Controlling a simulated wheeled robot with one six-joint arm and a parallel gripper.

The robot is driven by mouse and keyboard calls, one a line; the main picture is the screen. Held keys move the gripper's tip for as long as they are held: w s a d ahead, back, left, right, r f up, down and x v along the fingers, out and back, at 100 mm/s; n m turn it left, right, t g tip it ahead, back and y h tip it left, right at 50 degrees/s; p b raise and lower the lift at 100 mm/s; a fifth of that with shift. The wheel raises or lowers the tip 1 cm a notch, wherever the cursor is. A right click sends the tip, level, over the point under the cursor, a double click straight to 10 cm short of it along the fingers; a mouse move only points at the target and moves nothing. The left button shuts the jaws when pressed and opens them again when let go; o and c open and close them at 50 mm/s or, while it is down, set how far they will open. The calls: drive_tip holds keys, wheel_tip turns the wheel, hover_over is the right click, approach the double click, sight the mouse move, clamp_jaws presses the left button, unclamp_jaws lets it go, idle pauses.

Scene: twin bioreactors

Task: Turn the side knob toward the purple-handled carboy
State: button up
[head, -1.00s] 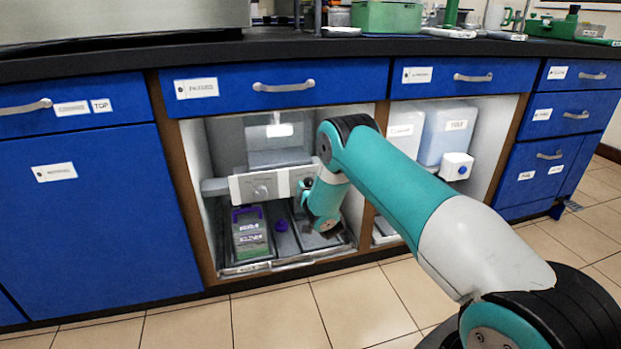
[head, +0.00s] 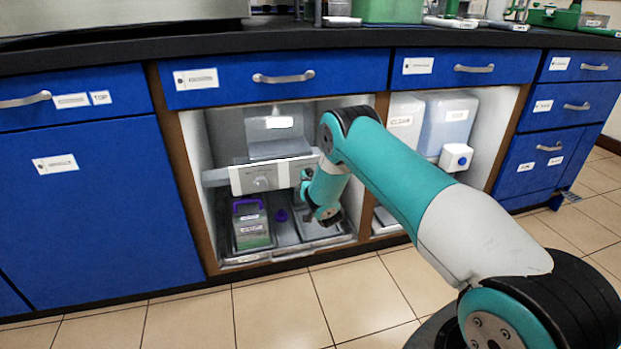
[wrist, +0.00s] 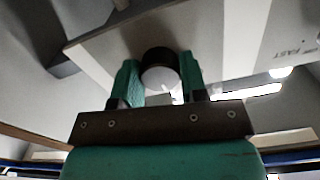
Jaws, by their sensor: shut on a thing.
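The side knob (wrist: 158,56) is a dark round cap with a paler end, on the underside or side of a light panel in the wrist view. My gripper (wrist: 160,78) is shut on it, with a green finger on each side. The fingers and the held knob cannot be made out there. The purple-handled carboy (head: 251,225) stands upright in the tray below, to the left of my wrist.
Pale containers (head: 449,125) stand in the right-hand compartment. The tiled floor (head: 290,315) in front is clear.

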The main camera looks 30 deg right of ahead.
drive_tip(key=shift+r+n+p, duration=0.1)
drive_tip(key=shift+n+p, duration=1)
drive_tip(key=shift+n, duration=3.1)
drive_tip(key=o, duration=0.9)
drive_tip(key=shift+s, duration=0.1)
